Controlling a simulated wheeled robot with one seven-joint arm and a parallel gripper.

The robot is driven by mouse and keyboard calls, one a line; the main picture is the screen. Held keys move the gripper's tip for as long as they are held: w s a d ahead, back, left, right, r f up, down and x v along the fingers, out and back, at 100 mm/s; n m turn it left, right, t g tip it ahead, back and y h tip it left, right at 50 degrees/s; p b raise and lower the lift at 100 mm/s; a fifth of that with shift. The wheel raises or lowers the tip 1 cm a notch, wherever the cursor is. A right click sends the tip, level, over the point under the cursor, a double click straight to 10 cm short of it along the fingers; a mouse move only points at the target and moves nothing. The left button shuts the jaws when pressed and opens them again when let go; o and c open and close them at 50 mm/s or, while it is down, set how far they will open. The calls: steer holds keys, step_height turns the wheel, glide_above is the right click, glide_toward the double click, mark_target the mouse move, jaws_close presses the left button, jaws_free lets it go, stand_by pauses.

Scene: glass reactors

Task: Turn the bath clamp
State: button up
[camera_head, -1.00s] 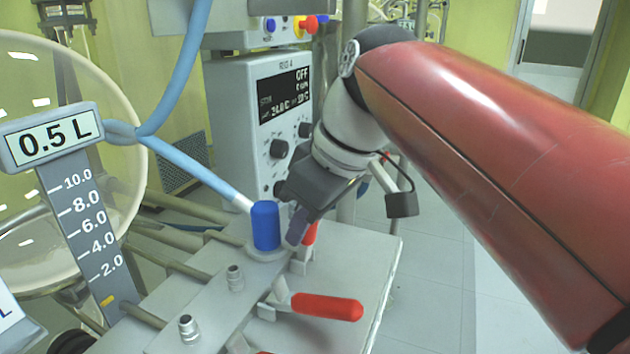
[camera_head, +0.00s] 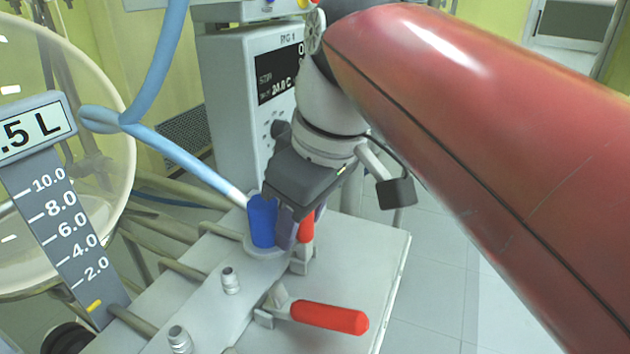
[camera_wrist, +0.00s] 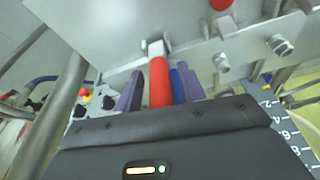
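Two red-handled clamps sit on the grey plate (camera_head: 360,250). The near clamp (camera_head: 330,317) lies flat, its handle pointing right. The far clamp (camera_head: 306,230) stands partly hidden behind my gripper (camera_head: 290,228). In the wrist view, the red handle of one clamp (camera_wrist: 159,82) lies between the two purple fingers of my gripper (camera_wrist: 158,85), with gaps on both sides. My gripper is open around that handle and not closed on it. Another red handle end (camera_wrist: 222,4) shows at the top edge of the wrist view.
A blue cap (camera_head: 263,222) with a blue hose (camera_head: 185,160) stands right beside my fingers. Metal fittings (camera_head: 230,281) rise from the plate. A control unit (camera_head: 235,100) stands behind. A volume scale (camera_head: 60,215) and a round glass vessel (camera_head: 110,100) are at left.

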steer(key=p+v, duration=0.1)
steer(key=v, duration=0.6)
steer(key=shift+d+r, duration=0.15)
steer(key=shift+r, duration=0.25)
